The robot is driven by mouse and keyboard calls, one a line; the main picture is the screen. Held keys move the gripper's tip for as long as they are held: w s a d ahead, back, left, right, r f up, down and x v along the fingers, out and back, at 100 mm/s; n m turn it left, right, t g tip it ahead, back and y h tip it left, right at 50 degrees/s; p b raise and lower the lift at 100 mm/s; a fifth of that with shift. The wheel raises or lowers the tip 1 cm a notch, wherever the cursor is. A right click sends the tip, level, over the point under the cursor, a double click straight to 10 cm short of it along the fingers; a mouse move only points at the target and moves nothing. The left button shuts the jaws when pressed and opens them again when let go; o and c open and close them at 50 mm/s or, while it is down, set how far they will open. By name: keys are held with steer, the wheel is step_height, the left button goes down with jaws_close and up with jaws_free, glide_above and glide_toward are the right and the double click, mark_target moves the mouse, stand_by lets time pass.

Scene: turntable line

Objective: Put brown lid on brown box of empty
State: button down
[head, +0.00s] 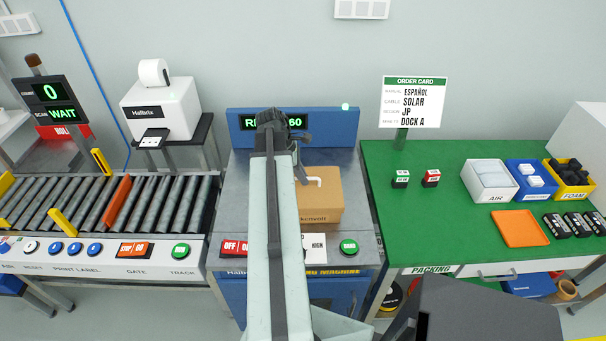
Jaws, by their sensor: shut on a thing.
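A brown cardboard box (324,214) stands on the grey top of the blue machine, its left part hidden by my arm. Its top looks covered by a flat brown lid (328,179) with a white handle-like piece (313,182); I cannot tell whether lid and box touch all round. My gripper (301,174) is at the left end of the white piece, just above the brown top, and is shut on the lid's handle as far as I can see. My arm hides most of the jaws.
The machine's blue back panel (346,126) rises behind the box. Buttons line its front edge, one green (349,247). A roller conveyor (150,205) lies left. The green packing table (445,210) at right holds bins and an orange tray (519,228); its front left is clear.

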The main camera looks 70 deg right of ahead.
steer(key=c, duration=1.4)
jaws_free()
steer(key=shift+c, duration=0.2)
steer(key=p+v, duration=0.7)
steer(key=v, duration=0.1)
steer(key=shift+f, duration=0.1)
